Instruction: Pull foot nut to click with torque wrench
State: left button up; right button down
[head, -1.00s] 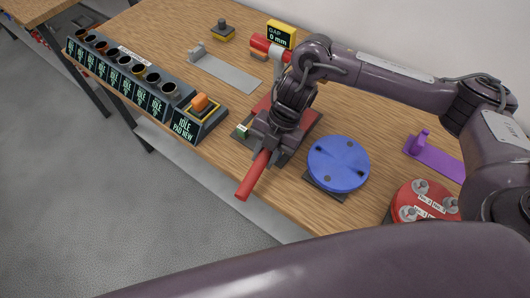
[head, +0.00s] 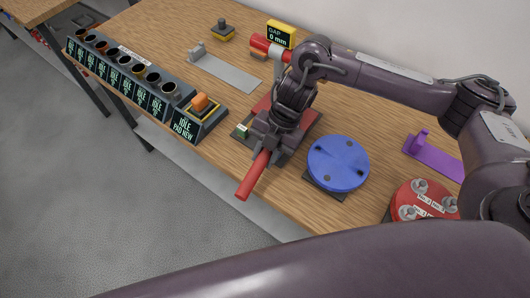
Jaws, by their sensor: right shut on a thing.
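My right gripper (head: 264,143) is shut on a red-handled bar, which I take to be the torque wrench (head: 251,178). Its red handle sticks out toward the table's front edge, tilted. The wrench's other end is hidden by my gripper and wrist. Below is a fixture with a red and dark base plate (head: 306,131), partly covered by my arm. The foot nut cannot be made out; the gripper and arm hide that spot. My left gripper is out of view.
A blue disc (head: 338,163) stands close right of the gripper. A red disc with knobs (head: 425,200) and a purple bracket (head: 432,152) lie further right. A row of dark cups (head: 125,67), an orange-button box (head: 200,108), a grey bracket (head: 226,70) and a "GAP 0 mm" display (head: 281,34) stand left and behind.

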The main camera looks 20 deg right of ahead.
jog(key=shift+w+f+b, duration=0.1)
jog(key=shift+f+b, duration=0.7)
jog(key=shift+f, duration=0.25)
jog(key=shift+w+a+m, duration=0.25)
jog(key=shift+m, duration=0.05)
dwell(0.3)
jog(key=shift+w+a+m+t, duration=0.4)
jog(key=shift+w+a+m, duration=0.4)
jog(key=shift+w+a, duration=0.15)
jog(key=shift+w+a+m+p, duration=0.3)
jog(key=shift+w+m+p, duration=0.1)
jog(key=shift+w, duration=0.2)
dwell(0.7)
jog(key=shift+w+a+t, duration=0.1)
jog(key=shift+w+t, duration=0.1)
jog(key=shift+t, duration=0.1)
jog(key=shift+s+d+f, duration=0.1)
jog(key=shift+s+d, duration=0.1)
jog(key=shift+s, duration=0.15)
jog(key=shift+s+d+n, duration=0.2)
jog(key=shift+s+n, duration=0.05)
jog(key=shift+n, duration=0.05)
jog(key=shift+s, duration=0.1)
dwell(0.6)
